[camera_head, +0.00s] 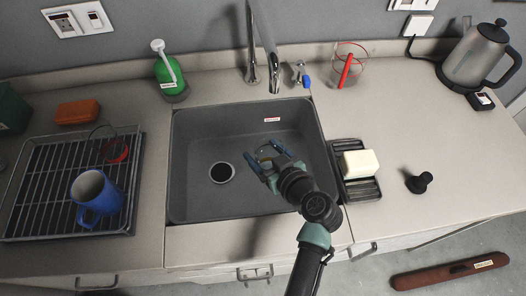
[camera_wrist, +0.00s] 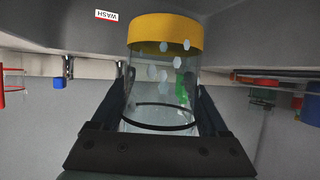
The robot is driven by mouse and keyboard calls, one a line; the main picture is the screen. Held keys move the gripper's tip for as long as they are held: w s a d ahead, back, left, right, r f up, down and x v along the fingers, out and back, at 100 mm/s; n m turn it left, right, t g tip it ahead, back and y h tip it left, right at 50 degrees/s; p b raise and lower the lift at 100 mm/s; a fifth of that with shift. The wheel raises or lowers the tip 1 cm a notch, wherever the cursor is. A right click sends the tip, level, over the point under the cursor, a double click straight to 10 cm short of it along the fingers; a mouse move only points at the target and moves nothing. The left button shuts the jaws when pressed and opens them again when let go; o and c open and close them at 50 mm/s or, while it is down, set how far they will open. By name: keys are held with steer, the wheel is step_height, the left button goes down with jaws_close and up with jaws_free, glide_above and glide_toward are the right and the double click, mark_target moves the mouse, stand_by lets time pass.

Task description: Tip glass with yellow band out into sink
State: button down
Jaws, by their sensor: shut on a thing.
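My gripper (camera_head: 272,165) is over the right part of the dark grey sink (camera_head: 190,203). It is shut on a clear glass (camera_wrist: 150,95), with one finger on each side. The glass has a wide yellow band (camera_wrist: 165,33) at its top end in the wrist view, plus pale hexagon marks. The wrist view looks upside down, with the WASH label inverted, so the banded end seems to point downward. In the head view the glass (camera_head: 266,152) is small and partly hidden by the fingers. I cannot see any liquid in it.
The tap (camera_head: 265,45) stands behind the sink. Left are a drying rack (camera_head: 40,222) with a blue mug (camera_head: 97,195), a green bottle (camera_head: 168,75) and an orange sponge (camera_head: 78,111). Right are a soap dish (camera_head: 363,190), a black stopper (camera_head: 418,182) and a kettle (camera_head: 475,58).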

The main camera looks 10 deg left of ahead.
mark_target(263, 141)
steer(key=shift+r+p, duration=1.75)
steer(key=shift+r, duration=0.8)
steer(key=shift+f, duration=0.1)
